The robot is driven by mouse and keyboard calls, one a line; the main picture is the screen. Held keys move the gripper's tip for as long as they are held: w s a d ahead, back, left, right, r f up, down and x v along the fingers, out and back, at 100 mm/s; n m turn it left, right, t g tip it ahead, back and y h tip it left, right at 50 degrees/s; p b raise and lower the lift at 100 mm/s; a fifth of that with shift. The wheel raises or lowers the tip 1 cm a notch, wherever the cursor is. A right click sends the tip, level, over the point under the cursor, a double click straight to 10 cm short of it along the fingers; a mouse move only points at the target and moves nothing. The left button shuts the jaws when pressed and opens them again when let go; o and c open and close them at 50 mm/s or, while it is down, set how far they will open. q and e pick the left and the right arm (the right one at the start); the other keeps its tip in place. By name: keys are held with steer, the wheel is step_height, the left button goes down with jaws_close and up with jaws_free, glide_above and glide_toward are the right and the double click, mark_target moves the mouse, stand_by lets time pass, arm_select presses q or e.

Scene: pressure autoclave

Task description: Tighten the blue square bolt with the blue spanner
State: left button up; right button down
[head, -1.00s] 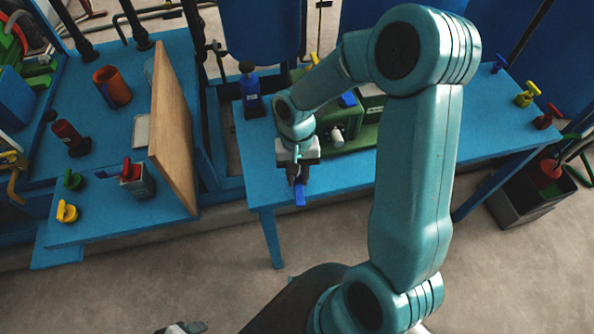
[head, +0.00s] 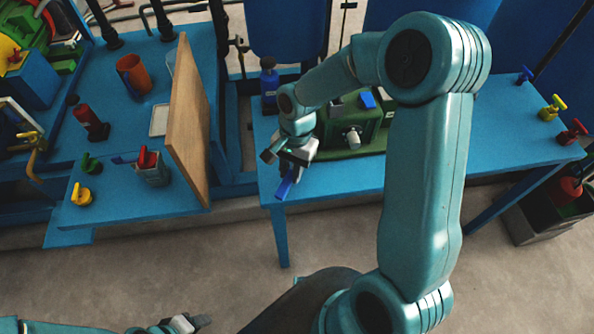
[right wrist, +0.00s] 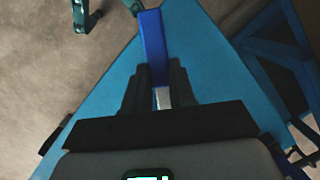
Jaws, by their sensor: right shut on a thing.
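The blue spanner (head: 285,188) is in the jaws of my right gripper (head: 289,173), above the front left part of the blue table. Its blue end points down and to the left. In the right wrist view the blue spanner (right wrist: 153,45) stands out between the two dark fingers of my right gripper (right wrist: 156,88), with a pale piece between them. A small blue block (head: 367,99) shows on the green machine behind my right arm; I cannot tell whether it is the blue square bolt. My left gripper (head: 180,324) is partly in view at the bottom edge, and its jaws are unclear.
The green machine (head: 372,125) stands on the blue table (head: 345,172), partly hidden by my right arm. A blue bottle (head: 269,87) stands at its left. A wooden board (head: 188,125) stands upright farther left. Blue, yellow and red valves (head: 552,107) line the table's right end.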

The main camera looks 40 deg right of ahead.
steer(key=shift+w+a+m+t, duration=0.15)
steer(key=shift+w+m, duration=0.55)
steer(key=shift+m, duration=0.05)
steer(key=shift+w+a+m+t, duration=0.15)
steer(key=shift+w+m, duration=0.5)
steer(key=shift+m, duration=0.1)
steer(key=shift+w+m+t+b, duration=0.3)
steer(key=shift+w+m+b, duration=0.15)
steer(key=shift+w+m, duration=0.9)
steer(key=shift+w+d+m+t, duration=0.15)
steer(key=shift+w+d+m, duration=0.05)
steer(key=shift+w+m, duration=0.55)
steer(key=shift+w+d+m+t, duration=0.2)
steer(key=shift+w+m, duration=0.35)
steer(key=shift+m, duration=0.35)
steer(key=shift+w+d+m+b, duration=0.3)
steer(key=shift+w+m, duration=0.2)
steer(key=shift+m, duration=0.15)
steer(key=shift+w+d+m+b, duration=0.15)
steer(key=shift+w+d+m, duration=0.1)
steer(key=shift+w+m, duration=0.3)
steer(key=shift+s+r, duration=0.1)
steer(key=shift+a+r+p, duration=0.1)
steer(key=shift+r+p, duration=1.75)
steer(key=shift+r, duration=0.55)
steer(key=shift+r, duration=0.1)
